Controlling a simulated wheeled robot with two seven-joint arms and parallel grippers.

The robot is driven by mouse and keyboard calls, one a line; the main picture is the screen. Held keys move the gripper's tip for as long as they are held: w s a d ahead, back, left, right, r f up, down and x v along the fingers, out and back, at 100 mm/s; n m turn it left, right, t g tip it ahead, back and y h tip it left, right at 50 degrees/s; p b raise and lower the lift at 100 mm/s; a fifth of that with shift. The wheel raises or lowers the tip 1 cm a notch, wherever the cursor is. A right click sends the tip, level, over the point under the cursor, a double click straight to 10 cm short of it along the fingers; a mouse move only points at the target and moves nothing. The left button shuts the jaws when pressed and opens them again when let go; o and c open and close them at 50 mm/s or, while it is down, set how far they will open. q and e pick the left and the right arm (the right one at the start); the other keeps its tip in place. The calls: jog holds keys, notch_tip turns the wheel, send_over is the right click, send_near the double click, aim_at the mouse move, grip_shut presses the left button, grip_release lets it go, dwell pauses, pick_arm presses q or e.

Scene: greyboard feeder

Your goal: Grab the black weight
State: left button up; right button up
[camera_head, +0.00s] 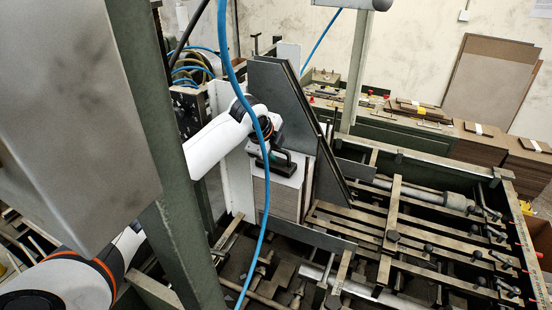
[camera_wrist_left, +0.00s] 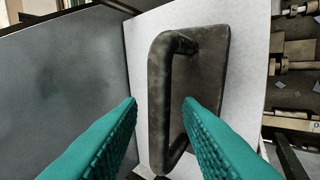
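The black weight (camera_head: 284,166) is a dark, worn plate with a raised bar handle. It lies on a pale stack of board (camera_head: 288,190) in the feeder. In the left wrist view the weight (camera_wrist_left: 208,75) fills the middle, its handle running up and down the picture. My left gripper (camera_head: 264,160) is at the weight in the head view. In the left wrist view its teal ribbed fingers (camera_wrist_left: 160,106) are open, one on each side of the handle, with visible gaps. The part of the plate behind the right finger is hidden. My right gripper is not in view.
A tall grey metal plate (camera_head: 283,95) stands right beside the stack; it fills the left of the wrist view (camera_wrist_left: 62,85). A blue hose (camera_head: 266,215) hangs across the head view. A green post (camera_head: 165,150) stands near my left arm. Metal bars and rods (camera_head: 405,235) lie to the right.

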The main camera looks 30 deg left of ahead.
pick_arm(q)
grip_shut()
dwell(1.4)
jog(key=shift+w+r, duration=0.15)
